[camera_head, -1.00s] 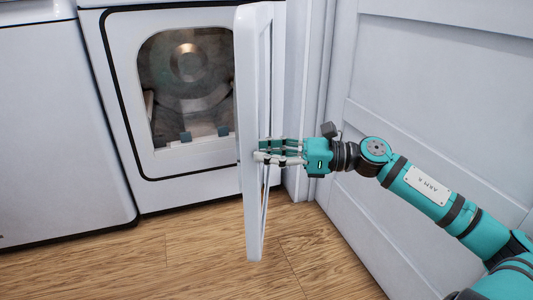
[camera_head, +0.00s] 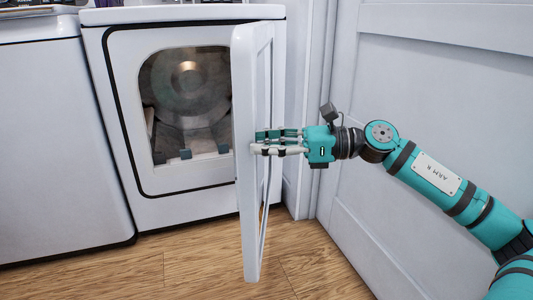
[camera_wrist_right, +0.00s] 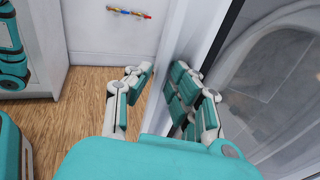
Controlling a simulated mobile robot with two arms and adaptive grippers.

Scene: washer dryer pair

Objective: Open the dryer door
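The white dryer (camera_head: 120,100) stands at the back, with its round drum showing through the opening. Its door (camera_head: 246,190) stands swung out toward me, roughly square to the dryer front, on the right side of the opening. My right gripper (camera_head: 262,142) is at the right side of the door, at mid-height, with fingers pointing left and their tips by its near edge. In the right wrist view the fingers (camera_wrist_right: 160,90) are spread apart. One set lies against or just over the door frame (camera_wrist_right: 198,40); exact contact is unclear. My left gripper is not in view.
A second white appliance (camera_head: 50,130) stands to the left of the dryer. A pale panelled wall or door (camera_head: 430,90) lies close on the right, behind my arm. The wooden floor (camera_head: 195,265) in front of the dryer is clear.

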